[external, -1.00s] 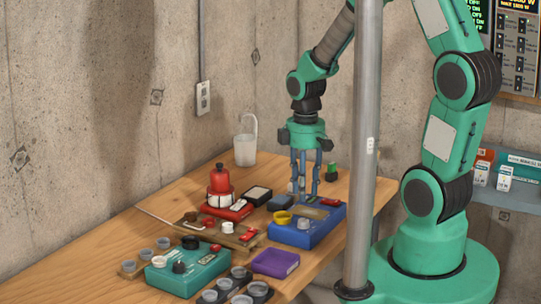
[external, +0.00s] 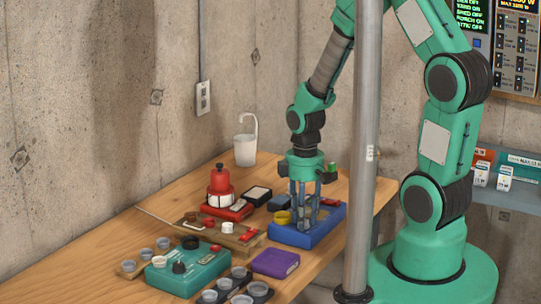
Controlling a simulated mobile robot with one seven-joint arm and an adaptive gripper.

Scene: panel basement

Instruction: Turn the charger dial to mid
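A teal box (external: 205,268) with a black dial (external: 179,267) stands at the front left. No label is readable enough to show which box is the charger.
A red device (external: 220,182) and a dark block (external: 258,194) stand left of my gripper. A purple box (external: 275,263) lies in front of the blue box. A white cup (external: 245,150) is at the back. A grey vertical pole (external: 364,180) stands to the right.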

